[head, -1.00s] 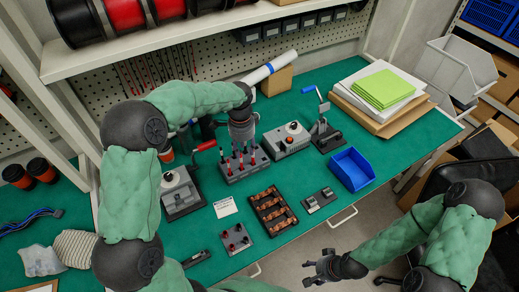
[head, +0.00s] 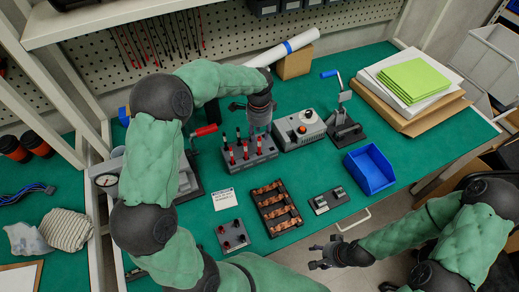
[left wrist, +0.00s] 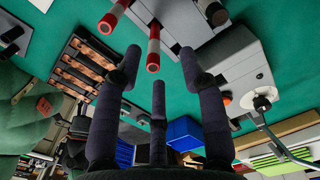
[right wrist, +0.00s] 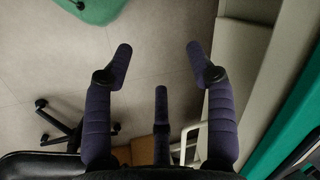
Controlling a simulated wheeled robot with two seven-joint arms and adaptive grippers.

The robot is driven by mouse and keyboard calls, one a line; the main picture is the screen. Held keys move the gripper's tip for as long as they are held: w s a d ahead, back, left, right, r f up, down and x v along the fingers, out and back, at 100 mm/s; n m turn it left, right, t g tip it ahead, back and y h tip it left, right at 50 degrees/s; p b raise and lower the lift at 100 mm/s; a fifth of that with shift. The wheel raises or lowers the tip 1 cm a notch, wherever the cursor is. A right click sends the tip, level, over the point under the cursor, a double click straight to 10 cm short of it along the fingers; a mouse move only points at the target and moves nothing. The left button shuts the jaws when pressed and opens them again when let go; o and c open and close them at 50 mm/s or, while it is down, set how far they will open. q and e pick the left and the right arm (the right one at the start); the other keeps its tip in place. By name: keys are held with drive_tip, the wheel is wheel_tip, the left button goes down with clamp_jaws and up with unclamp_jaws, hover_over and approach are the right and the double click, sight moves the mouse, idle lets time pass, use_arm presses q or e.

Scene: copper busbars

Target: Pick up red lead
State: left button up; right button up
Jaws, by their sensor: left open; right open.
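A grey rack (head: 250,163) stands on the green bench with several red and black leads upright in it. I cannot tell whether a finger touches a lead. My right gripper (head: 325,257) is open and empty off the bench's front edge, over the floor.
A grey box with a knob (head: 300,130) stands right of the rack, and a lever press (head: 344,118) beyond it. A copper-bar tray (head: 265,222), a white label card (head: 224,199) and a blue bin (head: 378,158) lie nearby. Bare bench surrounds the small clamp block (head: 328,201).

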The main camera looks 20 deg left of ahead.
use_arm(q)
drive_tip(key=f, duration=0.1)
drive_tip(key=f+b, duration=0.1)
drive_tip(key=f, duration=0.1)
drive_tip(key=f+b, duration=0.1)
drive_tip(key=f, duration=0.1)
drive_tip(key=shift+s+d+f, duration=0.15)
drive_tip(key=shift+s, duration=0.2)
clamp_jaws()
